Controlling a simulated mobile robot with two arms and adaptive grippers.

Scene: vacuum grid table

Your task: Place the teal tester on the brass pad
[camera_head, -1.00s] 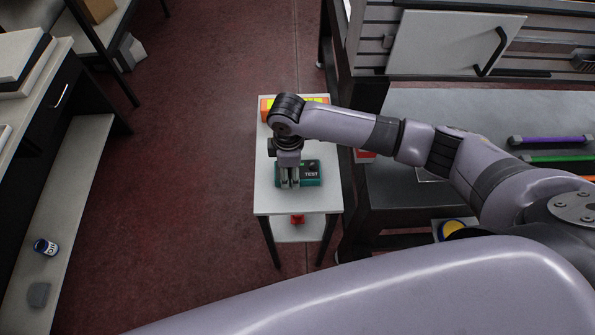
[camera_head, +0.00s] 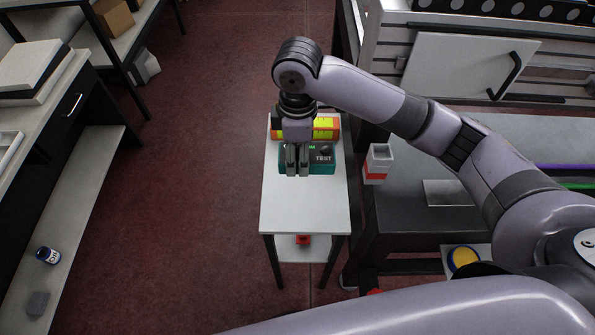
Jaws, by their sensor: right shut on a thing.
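The teal tester (camera_head: 322,159), a box with a dark top marked TEST, is over the small white side table. My right gripper (camera_head: 298,172) points down and is shut on it, and it appears held a little above the tabletop. The gripper hides part of the tester's left side. No pad is clearly brass; a flat greyish plate (camera_head: 447,193) lies on the dark workbench to the right, and I cannot tell if it is the pad. My left gripper is not in view.
An orange and yellow object (camera_head: 327,128) lies at the back of the white side table (camera_head: 305,213), whose front is clear. A yellow disc (camera_head: 465,258) sits lower right.

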